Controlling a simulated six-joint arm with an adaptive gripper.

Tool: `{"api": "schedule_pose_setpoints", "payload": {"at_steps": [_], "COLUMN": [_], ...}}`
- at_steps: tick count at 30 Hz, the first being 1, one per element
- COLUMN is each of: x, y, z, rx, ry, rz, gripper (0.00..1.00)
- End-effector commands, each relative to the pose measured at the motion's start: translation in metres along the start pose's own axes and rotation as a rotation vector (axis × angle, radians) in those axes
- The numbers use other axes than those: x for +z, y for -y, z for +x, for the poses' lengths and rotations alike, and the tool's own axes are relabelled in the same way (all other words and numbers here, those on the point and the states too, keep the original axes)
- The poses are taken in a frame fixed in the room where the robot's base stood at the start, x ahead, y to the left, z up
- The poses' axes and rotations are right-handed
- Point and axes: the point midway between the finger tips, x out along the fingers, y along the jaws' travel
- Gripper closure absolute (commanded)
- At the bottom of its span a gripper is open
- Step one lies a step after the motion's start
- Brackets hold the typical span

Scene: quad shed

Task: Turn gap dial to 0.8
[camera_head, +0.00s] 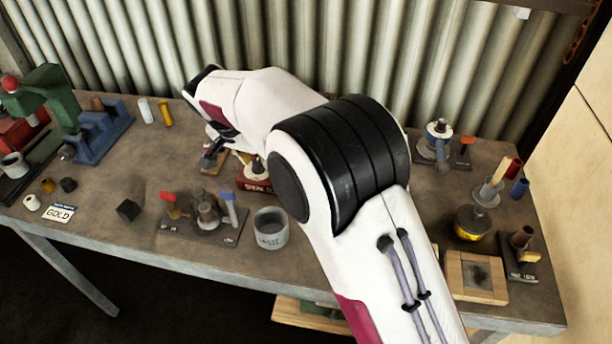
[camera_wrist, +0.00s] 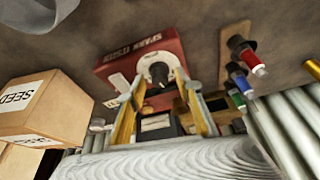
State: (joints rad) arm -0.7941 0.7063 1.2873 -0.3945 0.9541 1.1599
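A red box lettered as a spark tester (camera_wrist: 112,68) is in the wrist view, with a pale round dial (camera_wrist: 158,62) and a dark centre on its face. I take this for the gap dial; its scale and setting are not legible. My gripper (camera_wrist: 160,83) has its two yellow fingers apart, tips at either side of the dial's lower part. I cannot tell whether they touch it. In the head view the red box (camera_head: 252,185) and its dial (camera_head: 256,169) are partly covered by my arm, and my fingertips cannot be made out.
A box marked SEED (camera_wrist: 50,105) is close at the left in the wrist view. Small coloured plugs (camera_wrist: 243,80) stand at the right. In the head view, a grey cup (camera_head: 271,232) and a stand with red and blue handles (camera_head: 207,212) are in front of the red box.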

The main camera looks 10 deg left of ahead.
Motion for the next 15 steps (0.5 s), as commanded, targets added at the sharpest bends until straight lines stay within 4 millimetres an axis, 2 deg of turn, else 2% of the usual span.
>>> {"api": "schedule_pose_setpoints", "payload": {"at_steps": [15], "x": [-0.0008], "y": [-0.0014], "z": [-0.0002], "rx": [-0.041], "ry": [-0.001], "rz": [-0.098], "gripper": [0.66]}}
